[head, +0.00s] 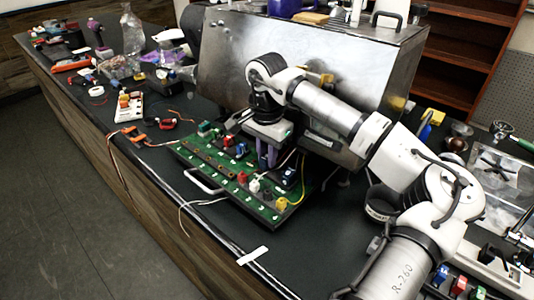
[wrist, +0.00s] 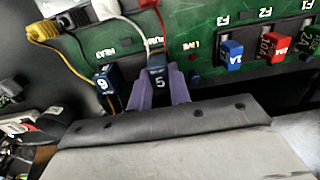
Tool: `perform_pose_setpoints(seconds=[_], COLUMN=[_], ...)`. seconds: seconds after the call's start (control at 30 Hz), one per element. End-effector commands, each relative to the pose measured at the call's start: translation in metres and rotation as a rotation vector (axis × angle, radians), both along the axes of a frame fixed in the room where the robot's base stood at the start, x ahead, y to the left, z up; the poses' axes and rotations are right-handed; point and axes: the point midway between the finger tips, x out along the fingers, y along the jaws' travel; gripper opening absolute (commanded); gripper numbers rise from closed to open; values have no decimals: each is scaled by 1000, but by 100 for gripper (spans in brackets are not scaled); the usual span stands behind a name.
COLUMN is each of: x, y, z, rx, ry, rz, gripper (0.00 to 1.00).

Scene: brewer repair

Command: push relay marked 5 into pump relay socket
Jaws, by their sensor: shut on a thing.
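The dark blue relay marked 5 (wrist: 158,72) is between the purple fingers of my gripper (wrist: 159,92) in the wrist view. The fingers are shut on it, one on each side. Its far end is close against the green circuit board (wrist: 190,35); I cannot tell whether it is seated, and the socket behind it is hidden. In the head view my gripper (head: 268,153) points down over the back part of the board (head: 222,174); the relay is not clear there.
A second dark blue relay (wrist: 106,84) sits left of the held one, with a yellow wire beside it. A blue fuse (wrist: 231,54) and a red fuse (wrist: 278,48) stand on the right. White and red wires run close by. A metal brewer housing (head: 300,60) rises behind.

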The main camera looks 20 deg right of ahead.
Motion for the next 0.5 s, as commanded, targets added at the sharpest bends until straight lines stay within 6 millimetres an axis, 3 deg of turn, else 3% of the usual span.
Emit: perform_pose_setpoints(seconds=[0.5], x=[0], y=[0], z=[-4], rx=[0], ry=[0], rz=[0], gripper=[0])
